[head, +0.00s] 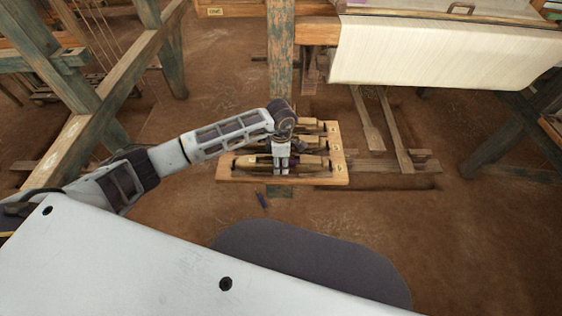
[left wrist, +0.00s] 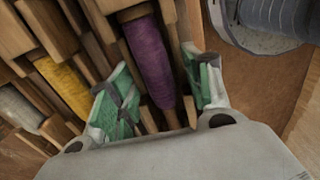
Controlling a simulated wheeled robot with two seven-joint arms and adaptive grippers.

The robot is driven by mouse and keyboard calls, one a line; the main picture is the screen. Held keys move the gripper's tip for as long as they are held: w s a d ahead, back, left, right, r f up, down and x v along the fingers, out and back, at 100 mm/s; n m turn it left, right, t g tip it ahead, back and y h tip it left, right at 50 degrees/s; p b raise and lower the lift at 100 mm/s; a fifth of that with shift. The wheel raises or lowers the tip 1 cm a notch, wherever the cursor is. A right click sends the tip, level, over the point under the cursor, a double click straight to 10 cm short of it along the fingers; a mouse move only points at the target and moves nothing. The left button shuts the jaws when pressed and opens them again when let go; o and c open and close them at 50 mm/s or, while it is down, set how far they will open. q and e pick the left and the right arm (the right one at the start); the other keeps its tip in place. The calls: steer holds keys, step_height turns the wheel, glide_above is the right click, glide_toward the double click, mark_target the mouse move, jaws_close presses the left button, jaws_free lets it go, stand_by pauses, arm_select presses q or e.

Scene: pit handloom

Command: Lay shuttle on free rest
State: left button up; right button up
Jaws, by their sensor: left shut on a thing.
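My left gripper (head: 281,168) reaches down over a wooden rest board (head: 340,158) that bears several shuttles. Its green-padded fingers (left wrist: 160,92) are shut on a wooden shuttle with a purple bobbin (left wrist: 149,58). In the head view this front shuttle (head: 311,163) lies across the board near its front edge. Whether it touches the board I cannot tell. A shuttle with a yellow bobbin (left wrist: 66,88) and one with a grey bobbin (left wrist: 20,108) lie beside it. The gripper and forearm hide part of the board. My right gripper is not in view.
A loom post (head: 281,60) stands just behind the board. Pale cloth (head: 440,52) hangs at the upper right, with wooden treadles (head: 395,130) below it. A timber frame (head: 95,125) stands at the left.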

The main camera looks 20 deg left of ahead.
arm_select(q)
steer(key=shift+f, duration=0.1)
steer(key=o, duration=1.3)
step_height(320, 180, up, 12)
stand_by(0.7)
